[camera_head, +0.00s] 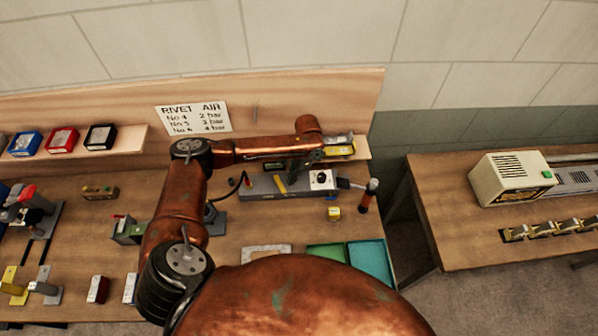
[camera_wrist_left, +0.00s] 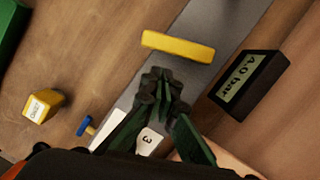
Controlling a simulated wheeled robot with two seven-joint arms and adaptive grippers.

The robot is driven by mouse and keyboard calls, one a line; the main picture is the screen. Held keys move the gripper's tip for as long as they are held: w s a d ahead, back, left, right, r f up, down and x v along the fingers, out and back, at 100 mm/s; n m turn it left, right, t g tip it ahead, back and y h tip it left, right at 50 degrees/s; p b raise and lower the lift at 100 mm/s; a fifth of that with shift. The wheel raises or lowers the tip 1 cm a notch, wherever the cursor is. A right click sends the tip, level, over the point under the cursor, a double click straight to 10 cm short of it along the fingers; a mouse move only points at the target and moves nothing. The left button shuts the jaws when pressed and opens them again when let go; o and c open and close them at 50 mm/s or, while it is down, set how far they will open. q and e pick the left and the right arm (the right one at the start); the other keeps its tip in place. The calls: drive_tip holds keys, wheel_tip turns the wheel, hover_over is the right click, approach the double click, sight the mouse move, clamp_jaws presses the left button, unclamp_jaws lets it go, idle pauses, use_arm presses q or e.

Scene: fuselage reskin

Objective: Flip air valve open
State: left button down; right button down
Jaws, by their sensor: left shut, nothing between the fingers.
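A long grey air unit (camera_head: 260,190) lies on the workbench below the sign. A yellow bar lever (camera_head: 281,184), which looks like the air valve, lies crosswise on its top; it also shows in the left wrist view (camera_wrist_left: 178,46). My left gripper (camera_head: 316,158) is over the unit, to the right of the lever. In the wrist view its fingers (camera_wrist_left: 160,85) are shut and empty, close to the lever with a small gap in the picture; I cannot tell the height between them. The dark display (camera_wrist_left: 250,82) reads 4.0 bar. A white dial marked 3 (camera_wrist_left: 150,140) is partly hidden behind the fingers.
A hammer-like tool (camera_head: 368,193) stands right of the unit. A small yellow block (camera_head: 334,213) and a teal tray (camera_head: 370,262) lie in front. The "RIVET AIR" sign (camera_head: 193,118) is on the back board. A second table (camera_head: 460,235) stands right, across a gap.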

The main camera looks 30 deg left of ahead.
sight(282, 186)
use_arm(q)
drive_tip(key=shift+s+a, duration=0.4)
drive_tip(key=shift+s, duration=0.25)
drive_tip(key=p, duration=0.1)
drive_tip(key=s+m+p, duration=0.1)
drive_tip(key=p, duration=0.1)
drive_tip(key=shift+s+a+r, duration=0.15)
drive_tip(key=shift+a+r, duration=0.05)
drive_tip(key=shift+a, duration=0.1)
drive_tip(key=shift+s+a+f+m+y+p, duration=0.1)
drive_tip(key=shift+s+m+y+p, duration=0.15)
drive_tip(key=shift+m+p, duration=0.5)
drive_tip(key=shift+f, duration=0.15)
drive_tip(key=shift+a, duration=0.15)
drive_tip(key=shift+w, duration=0.15)
